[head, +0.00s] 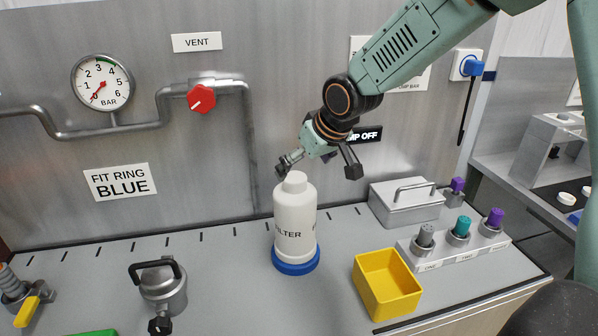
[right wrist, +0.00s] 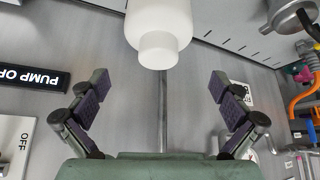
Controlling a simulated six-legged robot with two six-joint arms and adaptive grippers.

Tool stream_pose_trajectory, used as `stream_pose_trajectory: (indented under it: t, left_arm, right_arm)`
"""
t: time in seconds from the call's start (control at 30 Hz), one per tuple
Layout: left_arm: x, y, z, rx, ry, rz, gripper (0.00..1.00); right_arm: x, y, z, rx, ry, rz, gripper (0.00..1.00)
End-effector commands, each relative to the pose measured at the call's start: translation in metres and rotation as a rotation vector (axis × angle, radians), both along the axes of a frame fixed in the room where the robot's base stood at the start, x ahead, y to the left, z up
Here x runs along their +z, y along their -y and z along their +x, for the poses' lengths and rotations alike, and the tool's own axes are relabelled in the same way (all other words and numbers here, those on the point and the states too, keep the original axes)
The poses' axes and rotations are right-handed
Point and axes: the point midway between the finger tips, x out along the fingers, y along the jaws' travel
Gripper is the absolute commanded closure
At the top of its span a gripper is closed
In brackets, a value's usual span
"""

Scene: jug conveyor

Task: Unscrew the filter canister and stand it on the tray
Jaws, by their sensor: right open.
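The white filter canister (head: 294,222) stands upright on a blue ring (head: 296,264) on the grey bench, its narrow cap on top. My right gripper (head: 318,169) is open and empty above and slightly right of the cap, its fingers spread. In the right wrist view the canister (right wrist: 158,22) shows at the top, cap pointing toward the open right gripper (right wrist: 160,88), with nothing between the fingers. A green edge (head: 92,333), cut off at the bottom, may be the tray; I cannot tell. My left gripper is not in view.
A yellow open bin (head: 362,287) stands right of the canister. Behind it are a lidded metal box (head: 406,206) and a rack (head: 462,256) of coloured plugs. A metal pot (head: 163,290) with a black handle stands at left. The bench between pot and canister is clear.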

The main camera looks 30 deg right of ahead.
Motion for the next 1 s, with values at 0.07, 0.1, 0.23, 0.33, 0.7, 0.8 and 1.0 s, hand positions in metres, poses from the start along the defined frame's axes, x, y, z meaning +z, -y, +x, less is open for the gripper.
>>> stream_pose_trajectory:
  t: [0.07, 0.1, 0.23, 0.33, 0.7, 0.8, 1.0]
  left_arm:
    - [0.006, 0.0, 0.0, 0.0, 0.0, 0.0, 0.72]
    - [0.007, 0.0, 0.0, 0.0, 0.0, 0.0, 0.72]
    - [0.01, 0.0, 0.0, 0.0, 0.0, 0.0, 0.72]
    - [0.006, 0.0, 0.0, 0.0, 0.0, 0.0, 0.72]
    - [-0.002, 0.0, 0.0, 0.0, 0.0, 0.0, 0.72]
    - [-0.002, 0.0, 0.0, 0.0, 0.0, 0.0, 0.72]
    - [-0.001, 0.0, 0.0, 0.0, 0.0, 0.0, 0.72]
  right_arm:
    - [-0.008, 0.0, 0.005, 0.0, -0.005, -0.002, 0.0]
    - [-0.014, -0.001, 0.008, -0.001, -0.005, -0.002, 0.0]
    - [-0.029, -0.002, 0.018, -0.002, -0.005, -0.002, 0.0]
    - [-0.039, -0.003, 0.024, -0.003, -0.002, -0.003, 0.0]
    - [-0.054, -0.005, 0.035, -0.004, -0.001, -0.002, 0.0]
    - [-0.055, -0.005, 0.035, -0.003, -0.001, -0.003, 0.0]
    - [-0.054, -0.005, 0.035, -0.003, -0.001, -0.003, 0.01]
